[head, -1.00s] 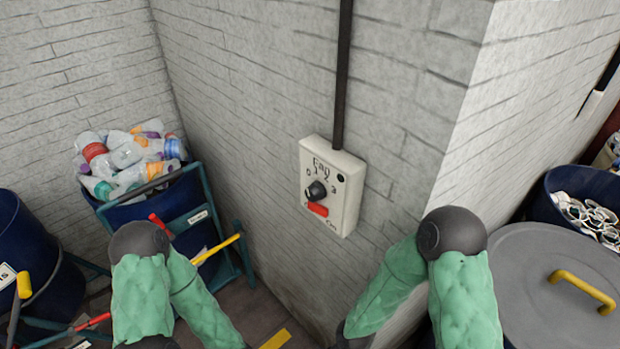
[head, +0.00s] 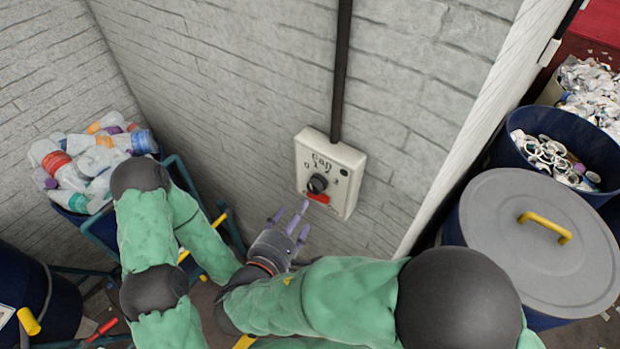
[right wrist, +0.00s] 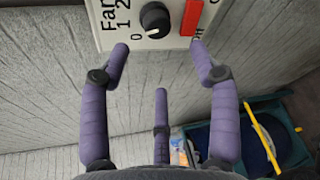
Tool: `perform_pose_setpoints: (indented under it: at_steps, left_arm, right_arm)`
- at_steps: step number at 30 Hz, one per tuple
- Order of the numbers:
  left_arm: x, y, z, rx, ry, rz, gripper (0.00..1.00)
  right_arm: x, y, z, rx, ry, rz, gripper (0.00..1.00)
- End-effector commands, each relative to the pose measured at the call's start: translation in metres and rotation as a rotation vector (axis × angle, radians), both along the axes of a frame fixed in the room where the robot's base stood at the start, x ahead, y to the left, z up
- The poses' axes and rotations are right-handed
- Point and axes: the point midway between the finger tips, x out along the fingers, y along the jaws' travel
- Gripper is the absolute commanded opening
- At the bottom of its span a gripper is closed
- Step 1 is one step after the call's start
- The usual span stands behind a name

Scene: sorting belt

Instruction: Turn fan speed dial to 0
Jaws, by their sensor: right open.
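The fan control box (head: 343,160) is a pale panel on the brick wall, with a black dial (head: 317,184) and a red switch (head: 318,198). My right gripper (head: 292,218) is open and empty, below and left of the dial in the head view. In the right wrist view the dial (right wrist: 155,19) lies beyond the spread purple fingers (right wrist: 162,48), apart from them. The digits 0, 1 and 2 show beside it; I cannot tell which one its pointer meets. The red switch (right wrist: 193,14) is beside the dial. My left gripper is out of view.
A black conduit (head: 341,70) runs up the wall from the box. A bin of plastic bottles (head: 85,165) stands at left. A grey-lidded drum (head: 540,250) and an open drum of scrap (head: 550,160) stand at right beyond the wall corner.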

Motion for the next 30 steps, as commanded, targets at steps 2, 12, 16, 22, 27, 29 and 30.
perform_pose_setpoints:
  at_steps: [2, 12, 16, 22, 27, 29, 30]
  left_arm:
    - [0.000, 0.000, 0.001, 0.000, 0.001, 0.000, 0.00]
    - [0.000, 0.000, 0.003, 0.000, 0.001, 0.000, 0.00]
    - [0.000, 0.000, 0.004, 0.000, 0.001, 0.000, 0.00]
    - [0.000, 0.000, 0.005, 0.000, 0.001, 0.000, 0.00]
    - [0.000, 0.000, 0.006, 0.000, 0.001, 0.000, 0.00]
    - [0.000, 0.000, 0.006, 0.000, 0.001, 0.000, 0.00]
    - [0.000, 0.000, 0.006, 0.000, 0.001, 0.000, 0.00]
  right_arm:
    - [0.002, 0.001, 0.003, -0.002, -0.014, 0.005, 0.62]
    - [0.042, -0.017, -0.009, -0.001, -0.011, -0.001, 0.62]
    - [0.062, -0.025, -0.014, -0.001, -0.010, 0.000, 0.62]
    - [0.085, -0.034, -0.021, -0.001, -0.010, 0.000, 0.62]
    - [0.094, -0.037, -0.024, -0.001, -0.011, 0.003, 0.62]
    - [0.096, -0.038, -0.024, -0.002, -0.010, 0.004, 0.62]
    - [0.096, -0.038, -0.024, -0.002, -0.010, 0.004, 0.62]
